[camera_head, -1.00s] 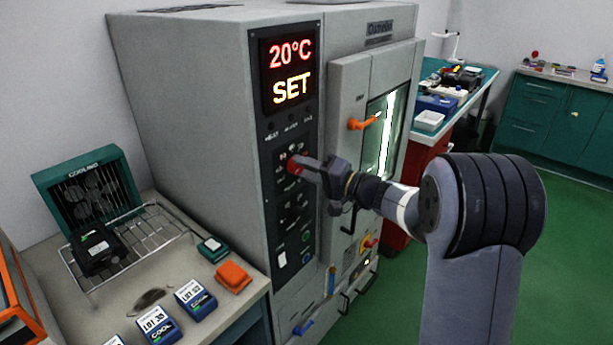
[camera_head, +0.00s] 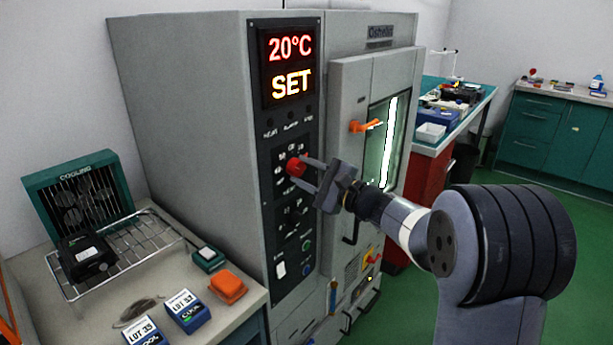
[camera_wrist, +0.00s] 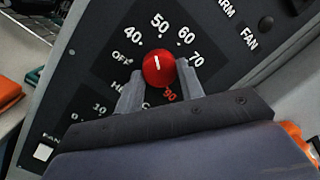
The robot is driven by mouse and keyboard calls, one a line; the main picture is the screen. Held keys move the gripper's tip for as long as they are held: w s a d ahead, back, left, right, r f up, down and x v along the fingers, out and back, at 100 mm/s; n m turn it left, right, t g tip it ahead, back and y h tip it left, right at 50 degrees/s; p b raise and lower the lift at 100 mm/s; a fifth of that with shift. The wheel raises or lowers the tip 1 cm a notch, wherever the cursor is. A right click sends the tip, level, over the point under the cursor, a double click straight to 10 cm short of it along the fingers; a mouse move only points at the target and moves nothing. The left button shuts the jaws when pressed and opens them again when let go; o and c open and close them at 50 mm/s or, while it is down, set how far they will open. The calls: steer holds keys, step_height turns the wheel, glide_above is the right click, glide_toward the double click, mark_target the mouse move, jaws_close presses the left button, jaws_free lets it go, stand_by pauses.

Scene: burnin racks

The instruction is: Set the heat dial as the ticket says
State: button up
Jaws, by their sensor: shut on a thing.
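The red heat dial (camera_head: 296,166) is on the dark control panel of the grey oven cabinet. In the wrist view, the dial (camera_wrist: 158,68) has its white mark pointing up toward the printed 50. OFF, 40, 60, 70 and 90 stand around it. My gripper (camera_head: 305,175) is shut on the dial, one finger on each side; both fingers of my gripper also show in the wrist view (camera_wrist: 160,84). The display (camera_head: 290,66) reads 20°C and SET. I cannot make out a ticket giving a heat setting.
A bench at the left holds a green cooling fan unit (camera_head: 85,190), a wire rack (camera_head: 140,238), an orange block (camera_head: 228,286) and blue lot-marked items (camera_head: 187,312). The orange door handle (camera_head: 366,126) is right of the panel. Green floor is open at the right.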

steer(key=shift+m, duration=1.7)
steer(key=shift+f, duration=0.1)
steer(key=o, duration=1)
steer(key=b+v, duration=0.1)
steer(key=v, duration=1)
steer(key=shift+s+a, duration=0.1)
steer(key=shift+a, duration=0.05)
